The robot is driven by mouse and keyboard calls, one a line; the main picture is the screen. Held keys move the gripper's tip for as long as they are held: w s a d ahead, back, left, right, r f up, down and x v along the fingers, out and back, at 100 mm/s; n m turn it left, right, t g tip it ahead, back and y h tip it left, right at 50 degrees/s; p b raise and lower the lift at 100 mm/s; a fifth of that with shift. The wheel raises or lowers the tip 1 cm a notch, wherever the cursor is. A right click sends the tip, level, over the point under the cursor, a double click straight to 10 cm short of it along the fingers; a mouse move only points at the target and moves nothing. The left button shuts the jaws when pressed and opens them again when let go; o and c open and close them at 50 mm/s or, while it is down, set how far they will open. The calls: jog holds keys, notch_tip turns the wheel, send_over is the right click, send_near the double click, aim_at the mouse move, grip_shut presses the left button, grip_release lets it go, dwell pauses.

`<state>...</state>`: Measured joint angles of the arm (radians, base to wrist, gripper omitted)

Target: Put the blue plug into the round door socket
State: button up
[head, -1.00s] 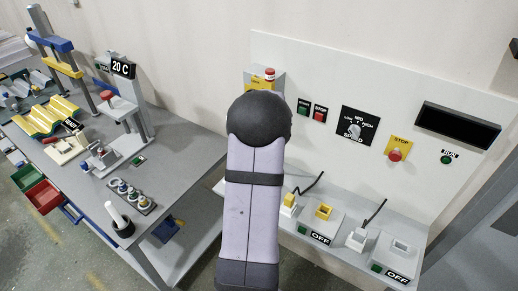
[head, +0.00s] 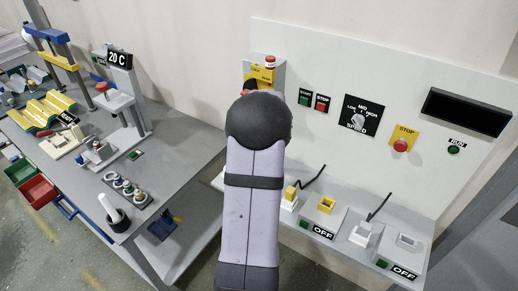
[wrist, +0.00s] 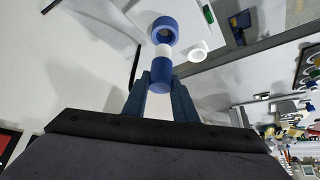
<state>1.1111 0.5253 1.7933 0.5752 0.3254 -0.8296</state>
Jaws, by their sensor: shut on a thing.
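In the wrist view my gripper (wrist: 160,98) is shut on the blue plug (wrist: 160,79), whose blue end sits between the two dark fingers. A white section (wrist: 163,52) shows past it, and a blue ring (wrist: 155,34) with a dark hollow lies in line beyond that. I cannot tell whether this ring touches the plug or belongs to it. A smaller white ring (wrist: 197,51) is to its right. I cannot tell which part is the round door socket. In the head view my arm hides my gripper and the plug.
A yellow-fronted box (head: 262,74) with a red button stands behind my arm. A white panel (head: 330,65) carries buttons and a speed dial (head: 358,118). A ledge below it holds yellow and white plugs and sockets. A grey workbench (head: 75,185) is at left.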

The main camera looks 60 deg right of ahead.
jog(key=shift+f+b, duration=0.65)
jog(key=shift+f, duration=0.2)
jog(key=shift+b, duration=0.7)
dwell(1.5)
jog(key=shift+f+b, duration=2.05)
jog(key=shift+b, duration=0.25)
jog(key=o, duration=1.1)
jog(key=shift+o, duration=0.2)
jog(key=b+v, duration=0.1)
jog(key=v, duration=0.6)
jog(key=shift+r, duration=0.15)
